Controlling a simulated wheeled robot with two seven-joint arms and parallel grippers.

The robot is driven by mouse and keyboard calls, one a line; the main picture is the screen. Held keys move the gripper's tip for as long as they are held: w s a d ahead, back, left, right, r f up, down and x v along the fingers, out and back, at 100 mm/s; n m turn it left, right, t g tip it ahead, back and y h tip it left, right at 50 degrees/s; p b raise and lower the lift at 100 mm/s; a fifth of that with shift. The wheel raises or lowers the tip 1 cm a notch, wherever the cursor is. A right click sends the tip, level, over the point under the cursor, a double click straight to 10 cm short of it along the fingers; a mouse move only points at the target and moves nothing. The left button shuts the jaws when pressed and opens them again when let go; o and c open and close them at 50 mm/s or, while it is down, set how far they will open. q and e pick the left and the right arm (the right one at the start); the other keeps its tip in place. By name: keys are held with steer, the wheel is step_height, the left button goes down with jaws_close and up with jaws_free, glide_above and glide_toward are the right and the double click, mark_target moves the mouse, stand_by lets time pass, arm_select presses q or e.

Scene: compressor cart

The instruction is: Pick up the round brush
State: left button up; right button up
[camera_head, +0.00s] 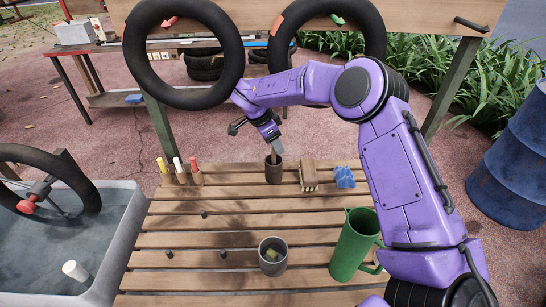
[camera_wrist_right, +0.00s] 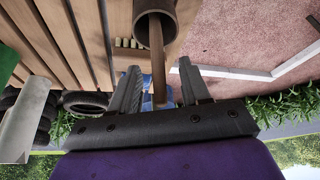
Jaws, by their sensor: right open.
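A dark brown cup (camera_head: 274,171) stands at the back of the slatted wooden bench, with a light handle (camera_head: 279,148), apparently the round brush's, sticking up from it. The brush head is hidden in the cup. My right gripper (camera_head: 271,135) is just above the cup, reaching down from behind it. In the right wrist view, the cup's round mouth (camera_wrist_right: 154,12) is at the top and the wooden handle (camera_wrist_right: 157,62) runs between the two open fingers (camera_wrist_right: 161,80). I see gaps beside the handle, so it does not look clamped. My left gripper is not in view.
A wooden-backed brush (camera_head: 309,176) and a blue cloth (camera_head: 344,178) lie right of the cup; a holder with yellow, white and red sticks (camera_head: 178,165) stands left. A metal mug (camera_head: 272,257) and green jug (camera_head: 354,245) stand nearer. Black tyres (camera_head: 183,100) hang behind.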

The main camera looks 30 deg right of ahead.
steer(key=shift+w+d+f, duration=0.1)
steer(key=shift+d+f, duration=0.05)
steer(key=shift+f, duration=0.3)
steer(key=shift+w+d+f, duration=0.1)
steer(key=shift+f, duration=0.35)
steer(key=shift+s+r, duration=0.2)
steer(key=shift+s, duration=0.15)
steer(key=shift+w, duration=0.1)
jaws_close()
